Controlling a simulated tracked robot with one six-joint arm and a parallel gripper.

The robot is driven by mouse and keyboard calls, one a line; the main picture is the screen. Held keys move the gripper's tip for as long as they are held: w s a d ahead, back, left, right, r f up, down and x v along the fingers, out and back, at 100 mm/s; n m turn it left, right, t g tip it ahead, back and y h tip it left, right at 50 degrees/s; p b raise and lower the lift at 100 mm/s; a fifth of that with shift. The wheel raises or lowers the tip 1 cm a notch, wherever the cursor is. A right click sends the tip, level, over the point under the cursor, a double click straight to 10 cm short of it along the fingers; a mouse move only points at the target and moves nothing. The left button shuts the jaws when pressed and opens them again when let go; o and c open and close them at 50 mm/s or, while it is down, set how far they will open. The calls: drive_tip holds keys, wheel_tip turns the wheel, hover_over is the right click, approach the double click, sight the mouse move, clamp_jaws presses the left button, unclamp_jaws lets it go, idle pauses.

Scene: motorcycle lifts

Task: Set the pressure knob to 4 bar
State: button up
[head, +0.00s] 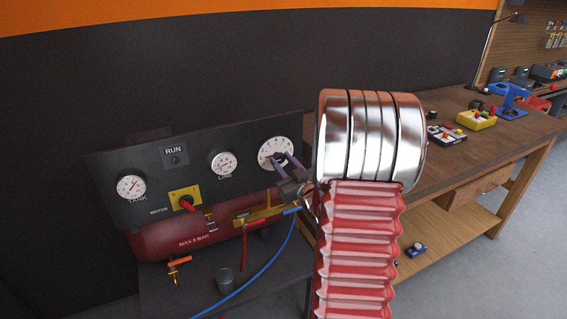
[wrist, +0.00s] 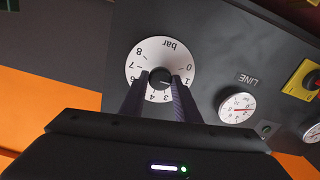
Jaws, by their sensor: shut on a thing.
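The pressure knob is a small black knob (wrist: 161,76) in the middle of a round white dial marked "bar" (wrist: 160,48), upside down in the wrist view. Numbers from 0 to 8 run around the dial. The dial (head: 272,147) is at the right end of the dark panel in the head view. My gripper (wrist: 160,83) is shut on the knob, one finger on each side. In the head view my gripper (head: 280,159) meets the dial from the right and covers part of it. I cannot read which number the knob points to.
The dark panel (head: 110,170) also carries a LINE gauge (head: 222,163), a TANK gauge (head: 131,188) and a red motor switch (head: 187,203) on a yellow plate. A red tank (head: 150,240) and blue hose (head: 262,272) are below. A wooden workbench (head: 460,140) stands right.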

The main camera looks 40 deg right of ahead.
drive_tip(key=shift+m, duration=0.3)
drive_tip(key=m, duration=0.3)
drive_tip(key=shift+f+m, duration=0.1)
drive_tip(key=shift+m, duration=0.3)
drive_tip(key=m, duration=0.4)
drive_tip(key=shift+m, duration=0.3)
drive_tip(key=m, duration=0.4)
drive_tip(key=shift+d+f+m, duration=0.1)
drive_tip(key=shift+m, duration=0.2)
drive_tip(key=shift+s+m, duration=0.1)
drive_tip(key=shift+m, duration=2.1)
drive_tip(key=shift+f, duration=0.1)
drive_tip(key=o, duration=1)
